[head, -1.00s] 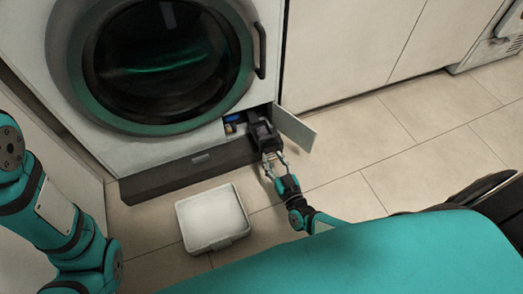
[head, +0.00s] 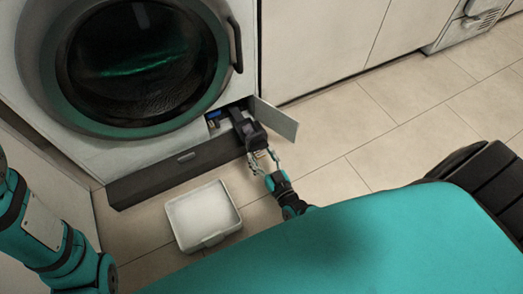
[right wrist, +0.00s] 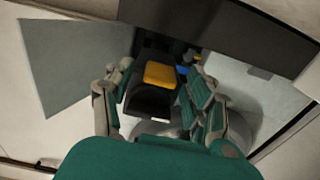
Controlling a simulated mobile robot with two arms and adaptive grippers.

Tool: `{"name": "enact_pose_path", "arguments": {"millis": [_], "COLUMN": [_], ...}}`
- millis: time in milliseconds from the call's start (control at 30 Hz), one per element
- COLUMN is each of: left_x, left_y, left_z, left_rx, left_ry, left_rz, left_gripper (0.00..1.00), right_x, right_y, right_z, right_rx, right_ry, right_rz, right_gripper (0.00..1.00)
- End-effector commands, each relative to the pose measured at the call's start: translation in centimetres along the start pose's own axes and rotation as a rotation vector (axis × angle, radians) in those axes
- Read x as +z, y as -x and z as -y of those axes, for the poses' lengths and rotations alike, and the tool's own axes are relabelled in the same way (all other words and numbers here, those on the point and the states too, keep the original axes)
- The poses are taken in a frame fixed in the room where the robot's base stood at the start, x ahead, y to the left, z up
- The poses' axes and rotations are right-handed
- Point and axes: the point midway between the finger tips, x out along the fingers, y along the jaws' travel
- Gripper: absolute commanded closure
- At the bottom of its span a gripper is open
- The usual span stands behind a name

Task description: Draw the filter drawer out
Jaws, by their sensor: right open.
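The filter drawer (head: 254,135) is a dark block that sticks out of the low compartment (head: 214,121) at the washing machine's bottom right corner. Its inner end still reaches into the opening. In the right wrist view the drawer (right wrist: 151,102) has a yellow patch on top and lies between my fingers. My right gripper (head: 264,161) is open at the drawer's outer end, with one finger on each side of it; I cannot tell whether they touch it. My left arm shows at the left edge of the head view, but its gripper is out of view.
The compartment's flap (head: 275,118) stands open to the right of the drawer. A white tray (head: 207,239) lies on the floor in front of the dark plinth (head: 166,175). Blue and yellow parts (head: 213,117) show inside the compartment. Tiled floor to the right is clear.

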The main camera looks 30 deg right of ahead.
Motion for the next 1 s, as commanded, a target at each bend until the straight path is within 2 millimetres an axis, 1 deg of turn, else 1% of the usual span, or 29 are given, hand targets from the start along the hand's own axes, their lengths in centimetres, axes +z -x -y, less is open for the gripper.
{"name": "enact_pose_path", "arguments": {"millis": [133, 233, 367, 500, 700, 833, 1000], "left_x": [-0.1, -0.1, -0.1, -0.1, -0.1, -0.1, -0.1], "left_y": [0.0, 0.0, 0.0, 0.0, 0.0, 0.0, 0.0], "left_z": [0.0, 0.0, 0.0, 0.0, 0.0, 0.0, 0.0], "left_rx": [0.002, 0.002, 0.001, 0.001, 0.001, 0.001, 0.001], "left_ry": [-0.002, -0.002, -0.001, -0.001, -0.001, -0.001, -0.001], "left_rz": [-0.004, -0.003, -0.003, -0.002, -0.002, -0.002, -0.002], "left_gripper": [0.37, 0.37, 0.37, 0.37, 0.37, 0.37, 0.37], "right_x": [-0.2, -0.9, -2.7, -5.3, -8.4, -9.6, -10.0], "right_y": [0.0, 0.0, 0.1, 0.1, 0.1, 0.0, 0.0], "right_z": [0.0, 0.1, 0.0, 0.0, 0.1, 0.0, 0.0], "right_rx": [0.001, 0.001, 0.000, 0.001, 0.001, 0.001, 0.000], "right_ry": [-0.001, -0.003, -0.002, -0.004, -0.004, -0.002, 0.000], "right_rz": [0.000, 0.000, -0.002, -0.003, -0.001, -0.001, 0.001], "right_gripper": [0.44, 0.44, 0.44, 0.44, 0.44, 0.44, 0.44]}}
